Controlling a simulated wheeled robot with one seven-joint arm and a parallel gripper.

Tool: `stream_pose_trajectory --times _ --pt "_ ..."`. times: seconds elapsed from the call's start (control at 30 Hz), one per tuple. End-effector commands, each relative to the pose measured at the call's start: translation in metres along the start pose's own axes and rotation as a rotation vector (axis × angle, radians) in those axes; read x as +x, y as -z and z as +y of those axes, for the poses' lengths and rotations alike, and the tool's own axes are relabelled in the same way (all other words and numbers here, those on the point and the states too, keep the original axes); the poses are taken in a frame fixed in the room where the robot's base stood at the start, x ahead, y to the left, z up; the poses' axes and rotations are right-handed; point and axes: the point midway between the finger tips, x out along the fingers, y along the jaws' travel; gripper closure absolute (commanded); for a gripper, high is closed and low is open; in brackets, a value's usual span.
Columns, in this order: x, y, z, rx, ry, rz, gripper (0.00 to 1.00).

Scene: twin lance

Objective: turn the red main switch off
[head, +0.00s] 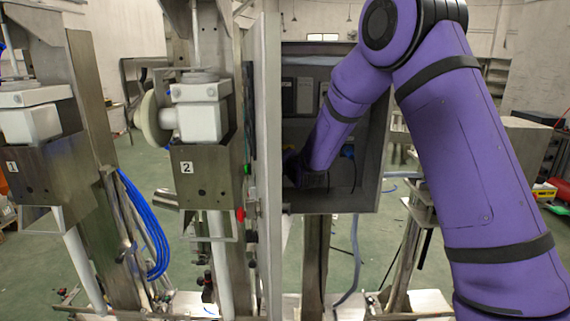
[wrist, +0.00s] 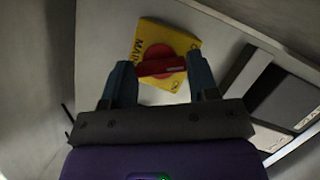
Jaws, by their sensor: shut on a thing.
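The red main switch (wrist: 161,66) is a round red knob with a bar handle, on a yellow plate (wrist: 150,32) lettered "MAI…" in the wrist view. The bar lies roughly level across that picture, from one finger to the other. My gripper (wrist: 161,73) has a blue finger at each end of the bar and is shut on it. Part of the plate's lettering is hidden behind the left finger. In the head view my purple arm reaches into the open grey cabinet (head: 374,150), and the switch is hidden there.
The cabinet door (head: 270,165) stands open edge-on, close to the left of my forearm. Dark modules (wrist: 284,100) sit to the right of the switch. Steel stations with white units (head: 200,112) stand at left, with blue hoses (head: 150,230) between them.

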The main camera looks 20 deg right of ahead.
Motion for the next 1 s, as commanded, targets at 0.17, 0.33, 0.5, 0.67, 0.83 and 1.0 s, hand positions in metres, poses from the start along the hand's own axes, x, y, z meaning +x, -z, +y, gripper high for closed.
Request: stream_pose_trajectory --times 0.17,0.33,0.5,0.67,0.83,1.0 --pt "0.0000 -0.0014 -0.0010 -0.114 -0.048 -0.001 0.69" --pt "0.0000 -0.0014 -0.0005 -0.194 -0.082 -0.001 0.69" --pt "0.0001 -0.0016 -0.0005 -0.241 -0.101 -0.001 0.69" --pt "0.0001 -0.0013 -0.0001 -0.260 -0.110 -0.001 0.69" --pt "0.0001 -0.0011 0.0001 -0.265 -0.112 -0.001 0.69" --pt "0.0001 -0.0011 0.0001 -0.265 -0.112 -0.001 0.69"
